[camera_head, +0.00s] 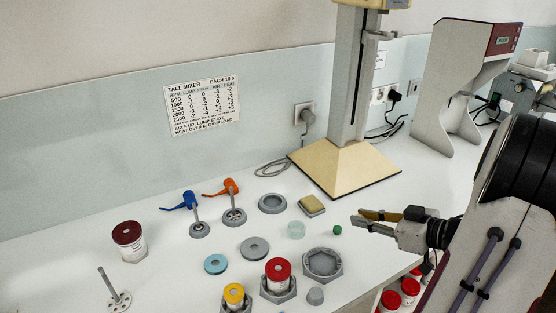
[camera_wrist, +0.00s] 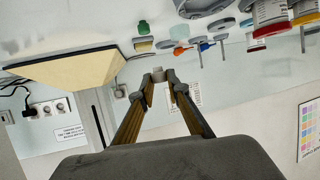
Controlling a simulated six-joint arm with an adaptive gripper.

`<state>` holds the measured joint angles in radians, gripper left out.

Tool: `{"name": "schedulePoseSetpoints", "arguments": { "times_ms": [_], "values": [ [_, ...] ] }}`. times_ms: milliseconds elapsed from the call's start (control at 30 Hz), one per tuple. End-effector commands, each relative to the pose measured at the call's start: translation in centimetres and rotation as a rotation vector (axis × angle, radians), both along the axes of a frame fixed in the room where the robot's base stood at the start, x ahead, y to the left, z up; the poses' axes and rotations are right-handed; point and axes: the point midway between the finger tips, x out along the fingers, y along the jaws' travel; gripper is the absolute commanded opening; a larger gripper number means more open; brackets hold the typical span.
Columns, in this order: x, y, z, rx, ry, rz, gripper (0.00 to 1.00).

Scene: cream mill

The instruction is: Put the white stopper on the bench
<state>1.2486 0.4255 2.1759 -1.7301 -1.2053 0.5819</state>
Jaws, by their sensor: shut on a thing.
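My gripper (camera_head: 362,220) is above the right part of the white bench (camera_head: 185,272), near the foot of the tall mixer stand. In the wrist view its two fingers (camera_wrist: 160,77) converge on a small pale piece, apparently the white stopper (camera_wrist: 159,75), held between the tips. The stopper cannot be made out in the head view. The fingertips appear raised above the bench top, apart from the things on it.
A green stopper (camera_head: 337,230), a pale translucent cup (camera_head: 296,230) and a grey hexagonal holder (camera_head: 322,264) stand left of my gripper. The mixer's cream base (camera_head: 345,172) is behind. Bare bench lies at left (camera_head: 60,262).

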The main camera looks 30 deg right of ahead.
Motion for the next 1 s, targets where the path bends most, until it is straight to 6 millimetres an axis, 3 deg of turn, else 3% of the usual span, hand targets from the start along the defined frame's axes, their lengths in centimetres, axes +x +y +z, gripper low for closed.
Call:
{"name": "schedulePoseSetpoints", "arguments": {
  "times_ms": [267,467,700,1000],
  "values": [
    [0.0,-0.2,-0.2,0.001,0.000,0.005,0.07],
    [0.6,-2.8,0.1,0.000,-0.001,-0.081,0.07],
    [1.3,-7.4,0.9,0.000,-0.001,-0.270,0.07],
    [4.1,-9.8,1.7,0.000,0.000,-0.445,0.07]
  ]
}}
